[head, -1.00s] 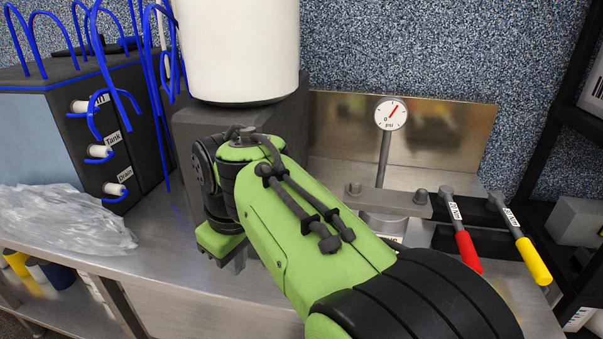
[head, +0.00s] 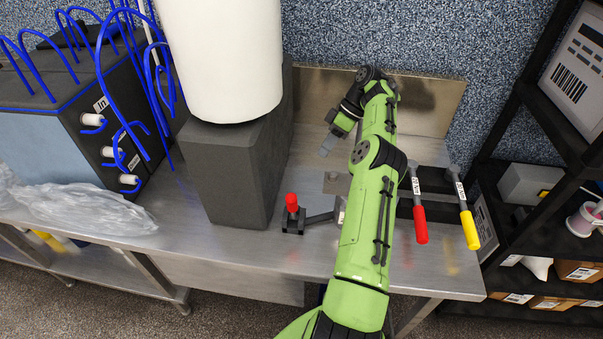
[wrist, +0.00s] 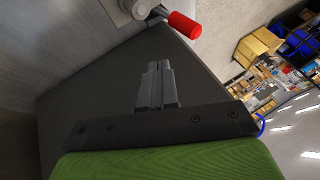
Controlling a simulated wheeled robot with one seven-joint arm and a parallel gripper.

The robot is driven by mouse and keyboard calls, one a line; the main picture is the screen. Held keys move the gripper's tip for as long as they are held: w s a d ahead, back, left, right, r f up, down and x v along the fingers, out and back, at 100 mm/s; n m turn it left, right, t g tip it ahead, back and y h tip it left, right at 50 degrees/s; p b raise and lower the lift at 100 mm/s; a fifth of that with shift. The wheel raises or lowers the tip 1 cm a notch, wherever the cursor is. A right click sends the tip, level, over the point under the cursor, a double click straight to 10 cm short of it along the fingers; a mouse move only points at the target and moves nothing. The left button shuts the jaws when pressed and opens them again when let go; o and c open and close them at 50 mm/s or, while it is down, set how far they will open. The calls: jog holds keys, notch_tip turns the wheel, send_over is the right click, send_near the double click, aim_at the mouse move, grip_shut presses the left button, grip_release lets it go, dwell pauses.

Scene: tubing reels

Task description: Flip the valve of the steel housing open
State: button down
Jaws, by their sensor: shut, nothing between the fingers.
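My gripper (head: 325,152) is shut and empty, held above the bench behind the small valve and right of the dark block. In the wrist view the closed fingers (wrist: 156,66) point at a dark surface, and a red handle (wrist: 183,24) on a grey fitting shows beyond them, apart from them.
A dark block (head: 236,170) bearing a white cylinder (head: 222,60) stands left of the gripper. A dark tank box (head: 75,125) with blue tubing and a clear plastic bag (head: 95,210) are at the left. A steel backsplash (head: 430,105) is behind; a black shelf rack (head: 520,110) stands right.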

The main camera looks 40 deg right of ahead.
jog(key=b, duration=0.4)
send_near(293, 209)
jog(key=w+d+f, duration=0.3)
jog(key=w+f, duration=0.1)
jog(key=w, duration=0.1)
jog(key=a, duration=0.1)
jog(key=s+a, duration=0.1)
jog(key=a, duration=0.1)
jog(key=shift+s+a, duration=0.35)
jog(key=shift+a, duration=0.05)
